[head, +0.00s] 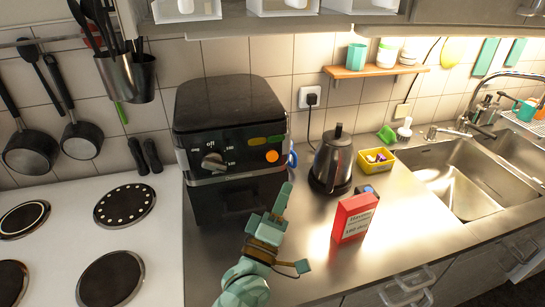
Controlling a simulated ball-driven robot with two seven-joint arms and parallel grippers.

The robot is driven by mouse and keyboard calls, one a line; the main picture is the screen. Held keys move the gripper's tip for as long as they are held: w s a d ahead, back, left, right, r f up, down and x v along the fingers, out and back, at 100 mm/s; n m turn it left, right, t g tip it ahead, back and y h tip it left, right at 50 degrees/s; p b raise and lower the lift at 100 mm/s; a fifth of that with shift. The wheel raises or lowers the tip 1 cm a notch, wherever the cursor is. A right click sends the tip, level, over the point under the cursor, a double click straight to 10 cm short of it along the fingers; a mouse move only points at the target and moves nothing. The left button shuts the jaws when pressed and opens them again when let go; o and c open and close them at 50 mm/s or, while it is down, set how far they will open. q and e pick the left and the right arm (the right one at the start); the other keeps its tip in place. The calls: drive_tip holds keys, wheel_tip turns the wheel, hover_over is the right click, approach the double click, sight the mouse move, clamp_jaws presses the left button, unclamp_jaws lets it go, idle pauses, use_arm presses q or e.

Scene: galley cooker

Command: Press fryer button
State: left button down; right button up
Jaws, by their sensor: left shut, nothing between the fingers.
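The black fryer (229,105) stands on the steel counter against the tiled wall. Its front panel carries a silver knob (213,162), a round orange button (272,156), and a green and an orange-brown oval (267,141). My left gripper (287,188) is shut and empty. It points up in the picture, in front of the fryer's lower right, with its tip below and right of the orange button. The tip looks apart from the panel, though depth is hard to judge. My right gripper is not in view.
A dark kettle (333,160) and a red box (353,217) stand right of my left gripper. A yellow tub (376,160) sits behind them, with the sink (455,182) further right. The white hob (80,237) lies left. Counter between gripper and red box is clear.

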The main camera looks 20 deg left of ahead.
sight(273, 157)
use_arm(q)
drive_tip(key=shift+w+a+b, duration=0.45)
drive_tip(key=shift+w+a, duration=0.35)
drive_tip(key=shift+w, duration=0.35)
drive_tip(key=shift+w+a+b, duration=0.4)
drive_tip(key=shift+w+a, duration=0.35)
drive_tip(key=shift+w, duration=0.4)
drive_tip(key=shift+w+a+b, duration=0.45)
drive_tip(key=shift+w+a, duration=0.35)
drive_tip(key=shift+w, duration=0.35)
drive_tip(key=shift+w+a, duration=0.1)
drive_tip(key=shift+w, duration=0.05)
drive_tip(key=shift+w+a, duration=0.1)
drive_tip(key=shift+w, duration=0.05)
